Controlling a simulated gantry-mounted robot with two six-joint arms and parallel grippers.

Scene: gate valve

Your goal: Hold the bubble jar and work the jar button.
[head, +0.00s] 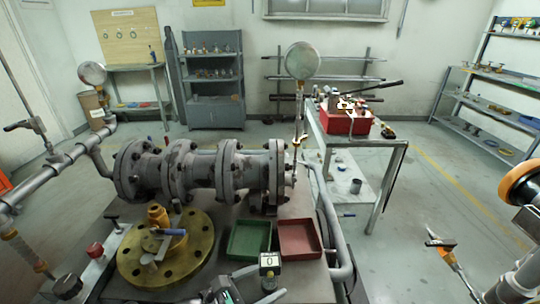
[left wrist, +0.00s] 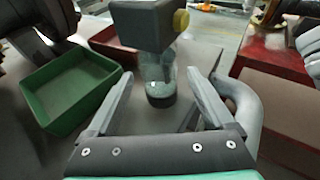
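The bubble jar stands upright on the bench. Its dark grey head box (head: 269,260) carries a label reading 0, and its clear glass body (head: 269,282) is below. In the left wrist view the head box (left wrist: 145,22) has a round yellow button (left wrist: 181,20) on its right side, and the glass (left wrist: 161,78) holds dark contents. My left gripper (left wrist: 160,88) is open, with the jar beyond and between its spread fingers; neither finger visibly touches it. The gripper is low in the head view.
A green tray (head: 249,257) and a red tray (head: 317,255) stand just behind the jar. A brass flange (head: 125,275) lies to the left, and a large pipe valve (head: 200,172) spans behind. A curved grey pipe (head: 341,225) rises close at right.

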